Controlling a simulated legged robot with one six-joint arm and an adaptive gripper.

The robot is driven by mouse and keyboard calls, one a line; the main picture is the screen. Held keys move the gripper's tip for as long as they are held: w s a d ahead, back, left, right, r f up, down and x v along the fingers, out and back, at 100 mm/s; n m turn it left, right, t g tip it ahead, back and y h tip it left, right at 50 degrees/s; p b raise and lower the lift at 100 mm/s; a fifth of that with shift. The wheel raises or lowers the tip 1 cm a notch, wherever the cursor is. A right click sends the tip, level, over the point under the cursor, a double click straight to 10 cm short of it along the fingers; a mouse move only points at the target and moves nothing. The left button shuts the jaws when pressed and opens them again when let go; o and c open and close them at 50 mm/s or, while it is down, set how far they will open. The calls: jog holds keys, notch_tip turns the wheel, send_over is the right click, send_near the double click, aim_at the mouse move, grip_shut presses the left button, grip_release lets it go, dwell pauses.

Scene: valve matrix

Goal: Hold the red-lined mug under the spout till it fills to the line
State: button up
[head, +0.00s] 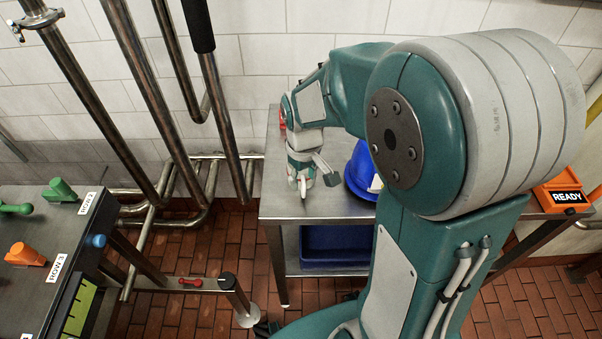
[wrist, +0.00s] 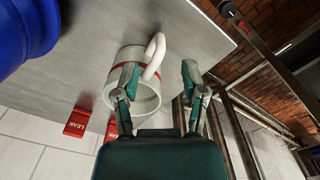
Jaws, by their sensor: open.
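The white mug with a red line (wrist: 148,97) stands on the steel table in the wrist view, its handle (wrist: 155,56) towards the gap between my fingers. My gripper (wrist: 160,74) is open, with one finger overlapping the mug's side and the other clear beyond the handle. Whether a finger touches the mug I cannot tell. In the head view my gripper (head: 303,190) points down over the table's left part; the mug is hard to tell apart from it there. No spout can be clearly made out.
A blue rounded object (head: 361,178) sits close right of my gripper on the steel table (head: 275,207). Red LEAK tags (wrist: 76,122) lie near the mug. An orange READY sign (head: 562,196) is at right. A valve bench (head: 30,235) and pipes stand left.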

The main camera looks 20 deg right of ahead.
aim_at(304, 186)
notch_tip(304, 186, down, 5)
jog(key=shift+s+f, duration=0.1)
jog(key=shift+s, duration=0.05)
grip_shut()
